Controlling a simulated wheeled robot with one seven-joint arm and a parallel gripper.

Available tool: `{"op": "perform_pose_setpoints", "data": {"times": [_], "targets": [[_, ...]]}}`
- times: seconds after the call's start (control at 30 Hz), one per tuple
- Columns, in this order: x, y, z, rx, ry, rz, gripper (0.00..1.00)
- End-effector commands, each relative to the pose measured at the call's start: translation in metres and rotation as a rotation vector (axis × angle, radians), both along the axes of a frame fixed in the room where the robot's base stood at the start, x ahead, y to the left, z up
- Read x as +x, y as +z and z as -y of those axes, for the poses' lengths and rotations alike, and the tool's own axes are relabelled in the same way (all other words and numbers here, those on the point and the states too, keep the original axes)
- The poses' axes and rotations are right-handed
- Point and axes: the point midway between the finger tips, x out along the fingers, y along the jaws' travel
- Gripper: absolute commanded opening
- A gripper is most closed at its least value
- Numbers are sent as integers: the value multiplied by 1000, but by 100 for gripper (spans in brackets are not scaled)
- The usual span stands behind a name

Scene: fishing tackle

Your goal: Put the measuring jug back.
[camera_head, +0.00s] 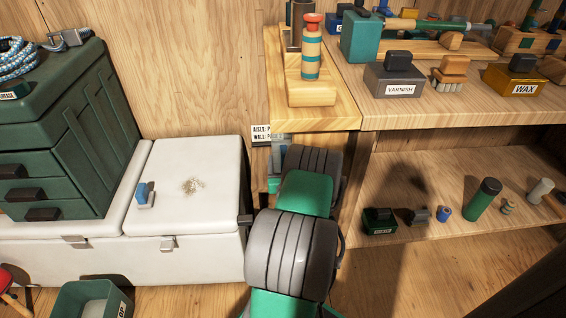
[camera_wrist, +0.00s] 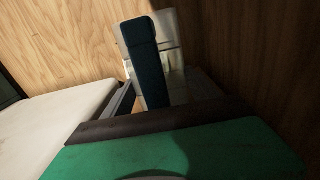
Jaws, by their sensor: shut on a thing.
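The measuring jug (camera_wrist: 170,45) looks pale and clear, with a dark teal upright part (camera_wrist: 146,58) facing the wrist camera. My gripper (camera_wrist: 166,98) is shut on it, and the jug stands roughly upright in the wrist view, slightly tilted. Its lower part is hidden by my gripper.
A white cooler (camera_head: 200,220) stands left, with a blue-and-white brush-like item (camera_head: 145,195) and pale crumbs (camera_head: 192,186) on its lid. The counter (camera_head: 345,110) and lower shelf (camera_head: 415,180) at right hold several items.

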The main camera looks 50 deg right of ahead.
Motion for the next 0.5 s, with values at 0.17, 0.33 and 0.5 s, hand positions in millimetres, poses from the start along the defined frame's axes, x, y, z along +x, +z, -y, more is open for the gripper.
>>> {"op": "perform_pose_setpoints", "data": {"times": [0.17, 0.33, 0.5], "targets": [[0, -1, 0, 0, 0, 0, 80], [0, -1, 0, 0, 0, 0, 90], [0, 0, 0, 0, 0, 0, 90]]}}
